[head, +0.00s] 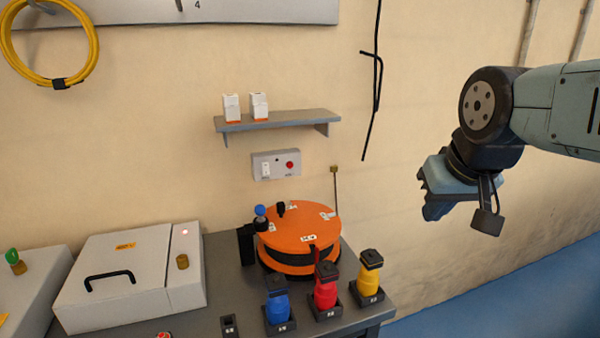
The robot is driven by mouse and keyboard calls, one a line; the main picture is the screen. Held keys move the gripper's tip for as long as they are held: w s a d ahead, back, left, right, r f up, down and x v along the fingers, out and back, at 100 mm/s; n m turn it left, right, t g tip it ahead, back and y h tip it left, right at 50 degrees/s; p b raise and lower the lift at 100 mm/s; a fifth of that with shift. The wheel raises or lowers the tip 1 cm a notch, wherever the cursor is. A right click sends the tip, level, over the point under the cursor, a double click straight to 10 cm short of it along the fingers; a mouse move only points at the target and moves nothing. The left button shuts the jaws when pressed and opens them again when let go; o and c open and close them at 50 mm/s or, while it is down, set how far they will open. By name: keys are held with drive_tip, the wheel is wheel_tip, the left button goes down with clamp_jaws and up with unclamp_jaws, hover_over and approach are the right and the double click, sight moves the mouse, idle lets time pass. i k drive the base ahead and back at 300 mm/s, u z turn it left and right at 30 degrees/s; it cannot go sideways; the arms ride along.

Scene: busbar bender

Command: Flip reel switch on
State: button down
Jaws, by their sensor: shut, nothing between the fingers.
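A grey switch box (276,164) is fixed to the wall below a small shelf. It has a white rocker switch (266,170) on its left and a round red light or button (290,165) on its right; the rocker is too small to tell its position. An orange reel (299,235) stands on the grey bench below the box. My gripper (434,208) is at the right, in the air in front of the wall, well apart from the switch box and the reel. Its fingers are shut and empty, pointing down and left.
The shelf (290,120) above the box holds two white boxes. Blue, red and yellow bottles (369,274) stand in holders along the bench front. A thin upright rod (336,205) stands beside the reel. A white lidded case (130,270) is at left. The wall between gripper and box is clear.

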sight(264, 165)
drive_tip(key=z, duration=1.15)
drive_tip(key=k, duration=1.8)
drive_tip(key=u, duration=1.2)
drive_tip(key=i, duration=1.05)
drive_tip(key=z, duration=0.1)
